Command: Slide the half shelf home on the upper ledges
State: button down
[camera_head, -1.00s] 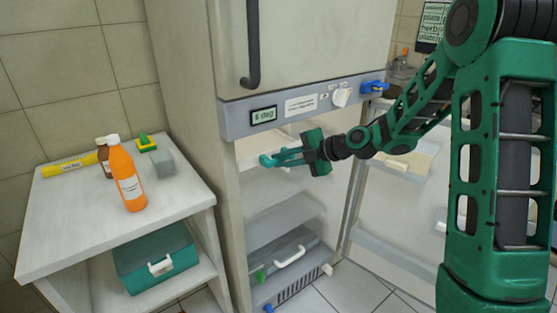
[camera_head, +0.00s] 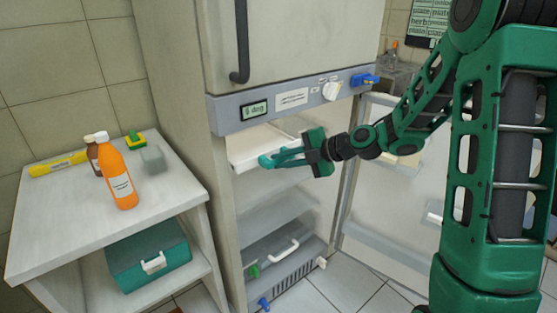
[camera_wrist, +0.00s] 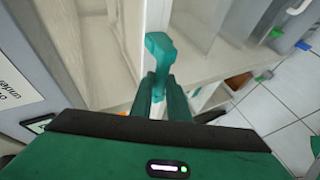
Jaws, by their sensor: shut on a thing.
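The half shelf (camera_head: 252,148) is a pale white slab in the upper part of the open lower compartment of the cooler (camera_head: 221,190), just below the control panel. My gripper (camera_head: 275,159) is at its front edge, with its teal fingers shut on a teal piece at that edge. In the wrist view the fingers (camera_wrist: 162,95) close around this teal piece (camera_wrist: 160,45), beside a white upright-looking strip. The upper ledges are hidden by the slab and the panel, so I cannot tell how the slab sits on them.
Lower shelves (camera_head: 275,212) and a drawer with a white handle (camera_head: 283,251) lie below. The open door (camera_head: 385,195) with its racks is on the right. A side table (camera_head: 60,215) at left holds an orange bottle (camera_head: 118,178), a brown bottle and small items.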

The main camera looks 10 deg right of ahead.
jog(key=shift+s+d, duration=0.35)
jog(key=shift+s, duration=0.4)
jog(key=shift+s+d, duration=0.35)
jog(key=shift+s, duration=0.35)
jog(key=shift+w+a, duration=1)
jog(key=shift+w, duration=1.1)
jog(key=shift+w+a, duration=1.05)
jog(key=shift+w, duration=1.1)
jog(key=shift+w+a, duration=1)
jog(key=shift+w, duration=1.1)
